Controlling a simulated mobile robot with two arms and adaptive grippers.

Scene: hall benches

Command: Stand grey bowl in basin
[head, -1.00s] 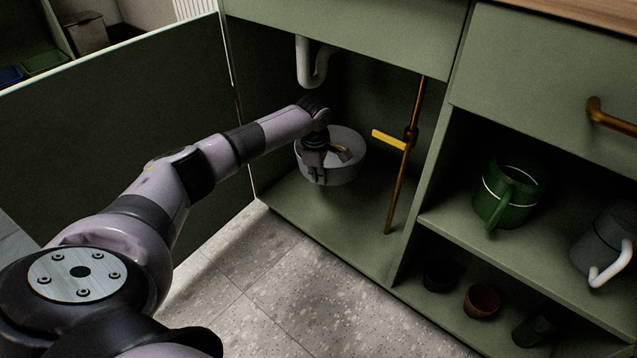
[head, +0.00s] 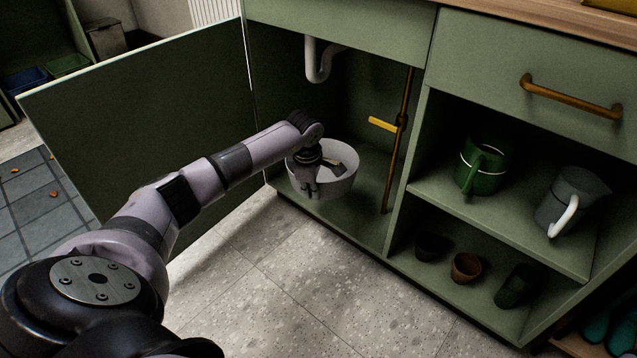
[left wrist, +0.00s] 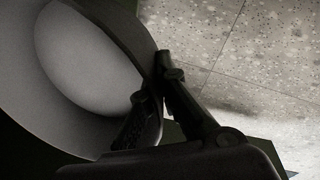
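The grey bowl (head: 340,184) is pale, wide and deep. It is inside the open cupboard, below the white drain pipe, close to the front edge of the cupboard floor. My left gripper (head: 312,188) reaches down over its near left rim. In the left wrist view the bowl (left wrist: 85,60) fills the left side, and its rim runs between the two dark fingers of my left gripper (left wrist: 160,95), which are closed on it. I cannot tell whether its underside touches the cupboard floor. I make out no separate basin. My right gripper is out of view.
The cupboard door (head: 140,135) stands open at left. A copper pipe with a yellow handle (head: 382,124) rises right of the bowl. Shelves at right hold a green pot (head: 482,168), a grey jug (head: 570,200) and small pots (head: 465,267). The tiled floor (head: 270,300) in front is clear.

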